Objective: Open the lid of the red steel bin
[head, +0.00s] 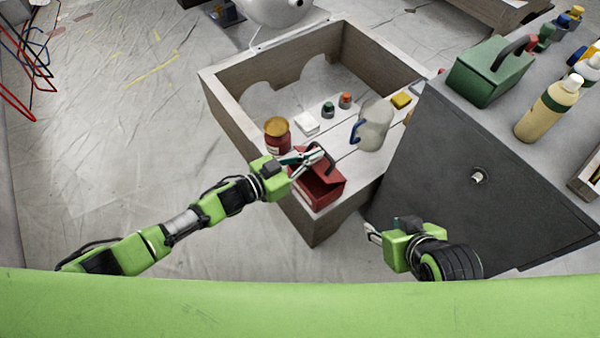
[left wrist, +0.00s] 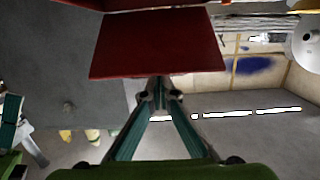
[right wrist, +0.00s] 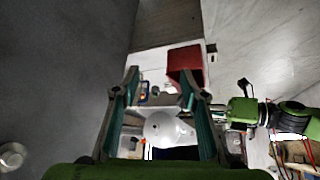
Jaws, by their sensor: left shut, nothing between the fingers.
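The red steel bin (head: 321,194) stands at the near corner of a wooden-walled workbench top. Its lid, with a dark handle, looks tilted up, and the dark inside shows below it. My left gripper (head: 314,156) is shut and empty at the bin's upper edge by the lid; whether it touches cannot be told. In the left wrist view a red panel (left wrist: 158,45) of the bin hangs just beyond the closed fingertips (left wrist: 158,84). My right gripper (head: 370,232) is open and empty, away from the bin. The bin also shows in the right wrist view (right wrist: 185,60).
A red tin with a yellow top (head: 277,136) stands close behind the left gripper. A clear jug (head: 373,126) is right of the bin. A dark grey cabinet (head: 450,170) with a green toolbox (head: 490,72) on top stands at right.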

